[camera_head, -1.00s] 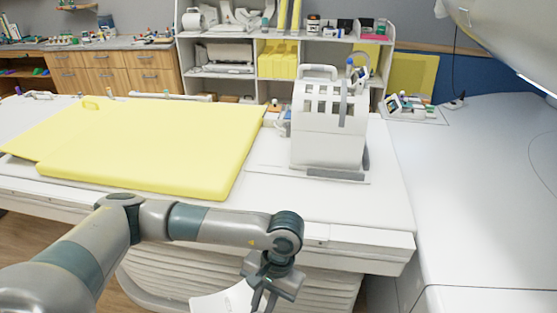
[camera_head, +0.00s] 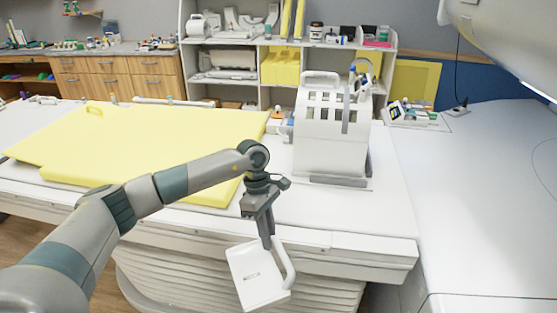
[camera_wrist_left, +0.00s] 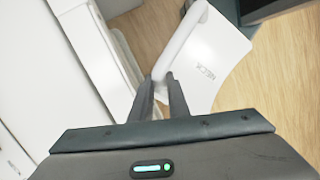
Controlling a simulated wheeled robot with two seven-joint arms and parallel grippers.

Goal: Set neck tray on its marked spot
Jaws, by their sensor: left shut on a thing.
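The neck tray (camera_head: 256,277) is a white shallow tray with a raised handle along one side. In the head view it hangs tilted in front of the table's near edge. My left gripper (camera_head: 268,240) is shut on its handle. In the left wrist view the fingers (camera_wrist_left: 169,82) close on the white handle, and the tray (camera_wrist_left: 213,58) shows the lettering "NECK" beyond them. I cannot make out a marked spot for the tray. My right gripper is not in view.
The white patient table (camera_head: 395,222) carries a yellow mat (camera_head: 170,140) on the left and a white head coil (camera_head: 330,140) on the right. Shelves (camera_head: 225,60) stand behind. The magnet's white body (camera_head: 480,200) is at right. A bare table strip lies before the coil.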

